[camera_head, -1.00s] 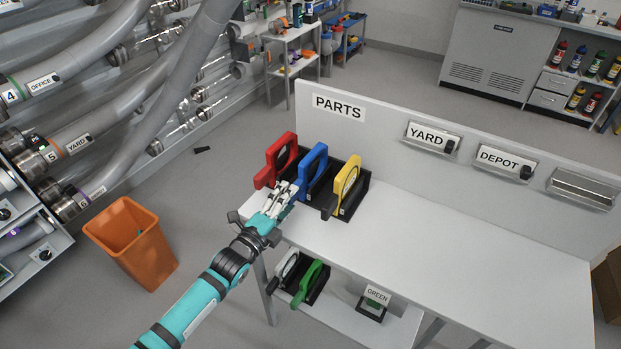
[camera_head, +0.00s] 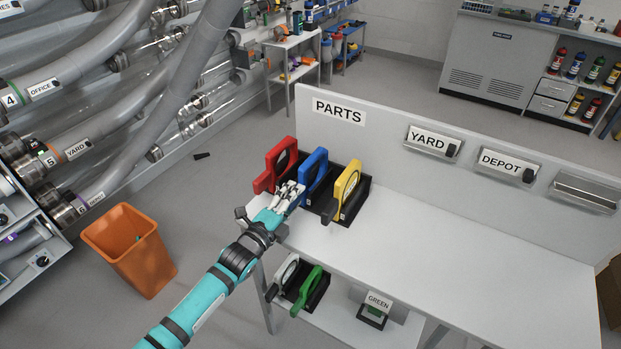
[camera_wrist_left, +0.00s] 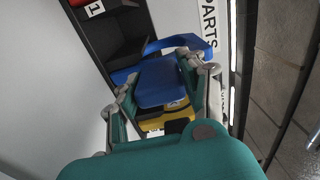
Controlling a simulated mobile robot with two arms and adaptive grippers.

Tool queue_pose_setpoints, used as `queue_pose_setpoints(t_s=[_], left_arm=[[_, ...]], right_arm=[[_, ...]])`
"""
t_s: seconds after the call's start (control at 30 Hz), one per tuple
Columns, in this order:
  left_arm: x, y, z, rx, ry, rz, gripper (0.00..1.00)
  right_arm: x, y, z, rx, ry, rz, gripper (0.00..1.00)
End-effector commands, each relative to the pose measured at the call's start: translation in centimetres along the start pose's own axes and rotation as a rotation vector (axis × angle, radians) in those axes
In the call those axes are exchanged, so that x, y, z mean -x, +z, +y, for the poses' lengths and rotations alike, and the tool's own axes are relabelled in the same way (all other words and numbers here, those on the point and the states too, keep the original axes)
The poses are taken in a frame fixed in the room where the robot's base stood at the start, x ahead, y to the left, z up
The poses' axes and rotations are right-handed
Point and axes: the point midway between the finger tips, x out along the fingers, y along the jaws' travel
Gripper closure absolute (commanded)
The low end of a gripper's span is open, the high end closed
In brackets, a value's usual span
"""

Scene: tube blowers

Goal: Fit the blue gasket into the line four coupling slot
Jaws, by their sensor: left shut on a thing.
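The blue gasket (camera_head: 314,168) stands upright in the black rack on the parts table, between a red gasket (camera_head: 280,160) and a yellow gasket (camera_head: 347,187). My left gripper (camera_head: 291,194) is at its lower front end and shut on it. In the left wrist view the blue gasket (camera_wrist_left: 160,82) lies between the two fingers of the left gripper (camera_wrist_left: 168,98). The number 4 pipe line (camera_head: 42,90), labelled OFFICE, is at the far left; its coupling slot cannot be made out clearly. My right gripper is not in view.
The parts table (camera_head: 450,240) is clear to the right of the rack. White and green gaskets (camera_head: 310,288) sit on its lower shelf. An orange bin (camera_head: 128,248) stands on the floor between the table and the pipes.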

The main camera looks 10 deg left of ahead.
Motion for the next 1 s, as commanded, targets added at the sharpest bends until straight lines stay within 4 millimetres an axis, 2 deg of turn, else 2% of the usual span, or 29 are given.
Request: queue_pose_setpoints(t_s=[0.07,0.53,1.0], left_arm=[[0.0,0.0,0.1,0.000,0.001,0.000,0.93],[0.0,0.0,-0.1,0.000,0.000,0.000,0.93],[0.0,0.0,-1.1,-0.001,-0.001,0.000,0.93]], right_arm=[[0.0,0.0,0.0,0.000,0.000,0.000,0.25],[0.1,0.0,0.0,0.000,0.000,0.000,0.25],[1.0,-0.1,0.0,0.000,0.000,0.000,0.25]])
